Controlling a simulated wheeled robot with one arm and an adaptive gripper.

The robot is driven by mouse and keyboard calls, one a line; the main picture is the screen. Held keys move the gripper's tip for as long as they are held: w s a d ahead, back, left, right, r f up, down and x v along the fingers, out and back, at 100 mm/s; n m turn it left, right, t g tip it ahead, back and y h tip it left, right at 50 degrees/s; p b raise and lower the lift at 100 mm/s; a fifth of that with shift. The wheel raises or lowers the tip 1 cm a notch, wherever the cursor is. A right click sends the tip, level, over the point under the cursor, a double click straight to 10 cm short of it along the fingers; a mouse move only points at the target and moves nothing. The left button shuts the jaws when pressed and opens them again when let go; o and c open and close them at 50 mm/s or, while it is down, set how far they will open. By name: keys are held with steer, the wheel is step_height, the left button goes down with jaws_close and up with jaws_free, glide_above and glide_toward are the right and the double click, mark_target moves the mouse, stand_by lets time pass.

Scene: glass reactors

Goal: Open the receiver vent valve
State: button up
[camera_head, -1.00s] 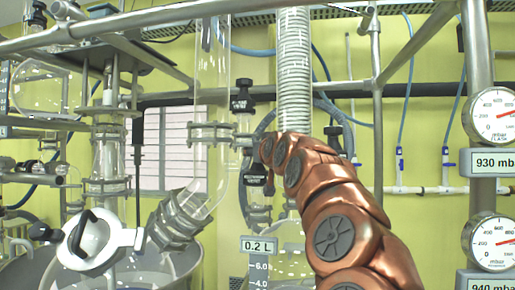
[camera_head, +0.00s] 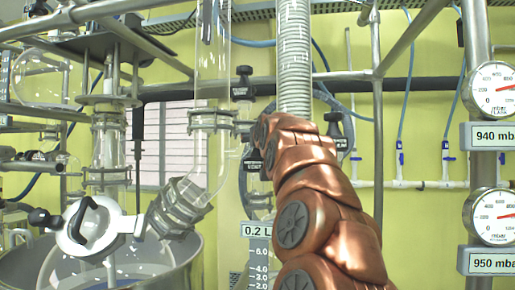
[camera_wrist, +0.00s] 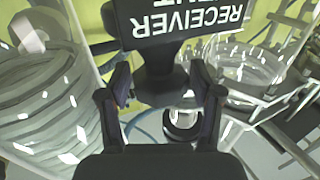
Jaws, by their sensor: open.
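The receiver vent valve shows in the wrist view as a black handle with a black plate lettered "RECEIVER" and "VENT" (camera_wrist: 185,22), upside down in the picture. My gripper (camera_wrist: 163,98) is open, with one dark finger on either side of the handle's lower part. A gap shows on the left side; whether the right finger touches cannot be told. In the camera_head view my copper arm reaches up and away from the camera and hides the gripper. Several black labelled valves stand around the arm's end there; their lettering is too small to tell which is the vent.
A graduated glass vessel with a "0.2 L" plate (camera_head: 257,230) stands left of my arm. A glass tube (camera_head: 212,150) and a ribbed hose (camera_head: 294,60) rise close by. A metal post (camera_head: 377,120) is right of the arm. Gauges (camera_head: 494,90) read 940 and 950 mbar.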

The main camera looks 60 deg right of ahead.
steer(key=shift+d+f+m+g+h+b, duration=0.1)
steer(key=shift+f+m+g+h+b, duration=0.25)
steer(key=shift+b, duration=0.45)
steer(key=shift+s+r+g+b, duration=0.15)
steer(key=shift+g+b, duration=0.1)
steer(key=shift+b, duration=0.15)
steer(key=shift+m+h+b, duration=0.25)
steer(key=shift+m+b, duration=0.1)
steer(key=shift+b, duration=0.05)
steer(key=shift+m+g+h+b, duration=0.3)
steer(key=shift+g+b, duration=0.15)
steer(key=shift+g, duration=0.05)
steer(key=shift+b, duration=0.3)
steer(key=shift+m+g, duration=0.3)
steer(key=shift+g, duration=0.1)
steer(key=shift+r+g+h+b, duration=0.2)
steer(key=shift+g+h+b, duration=0.2)
steer(key=shift+b, duration=0.05)
steer(key=shift+m, duration=0.4)
steer(key=shift+w+f+g+h+b, duration=0.1)
steer(key=shift+w+g+h+b, duration=0.1)
steer(key=shift+g+h+b, duration=0.15)
